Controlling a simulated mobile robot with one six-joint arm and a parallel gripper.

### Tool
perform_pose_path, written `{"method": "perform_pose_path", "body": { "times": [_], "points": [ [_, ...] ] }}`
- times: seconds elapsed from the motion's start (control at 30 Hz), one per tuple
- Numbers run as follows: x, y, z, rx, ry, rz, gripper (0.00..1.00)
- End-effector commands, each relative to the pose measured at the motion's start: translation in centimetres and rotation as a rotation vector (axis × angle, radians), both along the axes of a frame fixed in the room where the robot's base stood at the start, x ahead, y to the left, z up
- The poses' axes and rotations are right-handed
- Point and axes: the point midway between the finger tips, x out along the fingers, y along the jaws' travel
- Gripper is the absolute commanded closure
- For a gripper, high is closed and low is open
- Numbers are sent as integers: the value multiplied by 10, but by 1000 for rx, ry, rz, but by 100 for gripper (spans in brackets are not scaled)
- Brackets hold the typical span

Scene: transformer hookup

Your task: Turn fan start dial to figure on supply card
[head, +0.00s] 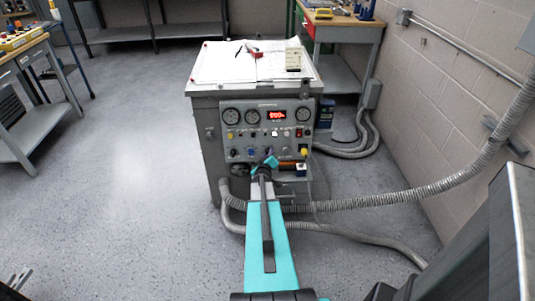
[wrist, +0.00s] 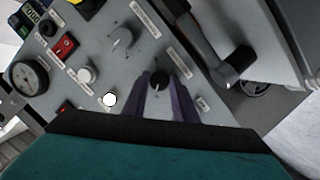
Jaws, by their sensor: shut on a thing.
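My gripper (head: 265,163) is at the lower middle of the control panel in the head view. In the wrist view its two dark purple fingers (wrist: 162,90) are closed on a small black dial (wrist: 159,79), one on each side. The label strips by the dial are too small to read, so I cannot confirm that it is the fan start dial. A grey dial (wrist: 122,39) with marks around it sits up and left of it.
The grey cabinet (head: 203,133) carries gauges (head: 231,116), a red display (head: 276,115) and several switches. In the wrist view a red rocker switch (wrist: 65,45) is at left and a black handle (wrist: 237,64) at right. Flexible conduit (head: 420,198) runs right of the cabinet.

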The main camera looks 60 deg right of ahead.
Motion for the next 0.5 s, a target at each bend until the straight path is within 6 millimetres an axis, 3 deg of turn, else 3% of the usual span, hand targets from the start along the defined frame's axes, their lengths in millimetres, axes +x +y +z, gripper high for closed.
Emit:
{"method": "perform_pose_path", "body": {
  "times": [0.5],
  "points": [
    [-5,-4,1,260,-382,-88,97]
  ]
}}
